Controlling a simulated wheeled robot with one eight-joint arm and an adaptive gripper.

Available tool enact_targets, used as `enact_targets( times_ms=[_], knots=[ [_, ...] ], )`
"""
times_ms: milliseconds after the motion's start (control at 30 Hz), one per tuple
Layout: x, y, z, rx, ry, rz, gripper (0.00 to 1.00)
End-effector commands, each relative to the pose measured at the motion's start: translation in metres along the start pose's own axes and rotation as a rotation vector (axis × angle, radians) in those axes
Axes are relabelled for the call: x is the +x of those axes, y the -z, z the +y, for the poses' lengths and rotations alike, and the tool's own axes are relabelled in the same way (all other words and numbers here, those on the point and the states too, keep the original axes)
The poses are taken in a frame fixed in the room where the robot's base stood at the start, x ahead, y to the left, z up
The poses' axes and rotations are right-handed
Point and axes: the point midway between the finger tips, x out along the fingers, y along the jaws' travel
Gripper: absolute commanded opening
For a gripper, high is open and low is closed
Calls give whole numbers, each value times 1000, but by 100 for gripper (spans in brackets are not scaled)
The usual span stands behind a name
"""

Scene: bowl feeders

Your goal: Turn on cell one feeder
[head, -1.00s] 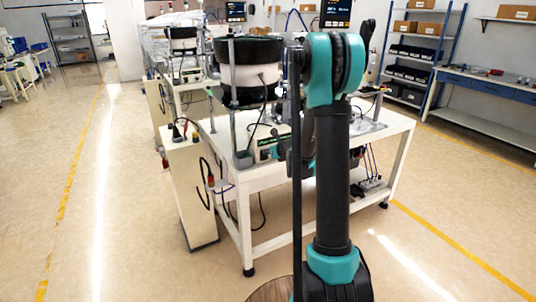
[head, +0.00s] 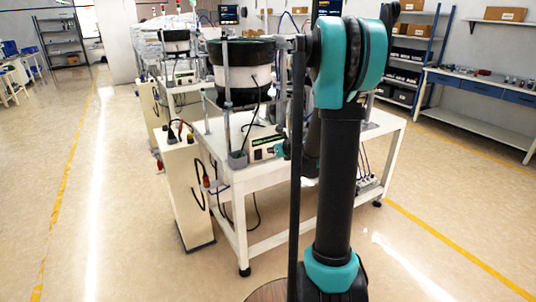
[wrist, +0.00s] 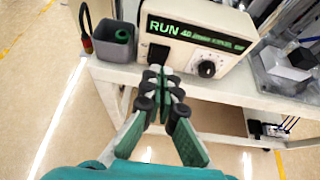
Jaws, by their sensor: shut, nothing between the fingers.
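The feeder controller (wrist: 195,45) is a cream box on the near edge of the white table. Its display (wrist: 195,32) is lit green and reads RUN with a number like 40. A dark rocker switch (wrist: 159,53) sits below the word RUN, with a black round knob (wrist: 207,69) to its right. My gripper (wrist: 165,72) is shut and empty, its tips just in front of and below the switch; I cannot tell whether they touch the panel. In the head view, the controller (head: 265,148) stands beside the nearest bowl feeder (head: 240,52), partly behind my arm.
A grey cup (wrist: 117,42) with a green ring inside stands left of the controller. A cream cabinet (head: 187,195) with cables stands left of the white table (head: 240,180). A second feeder (head: 176,42) is behind.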

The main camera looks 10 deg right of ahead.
Motion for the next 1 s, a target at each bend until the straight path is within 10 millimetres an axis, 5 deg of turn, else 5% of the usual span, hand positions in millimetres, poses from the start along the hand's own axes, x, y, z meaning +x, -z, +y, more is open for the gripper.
enact_targets(
  times_ms=[300,800,1000],
  knots=[
    [-31,-9,0,1,0,0,0],
    [-36,-10,1,-8,-2,2,0],
    [-53,7,28,-277,-34,64,0]
  ],
)
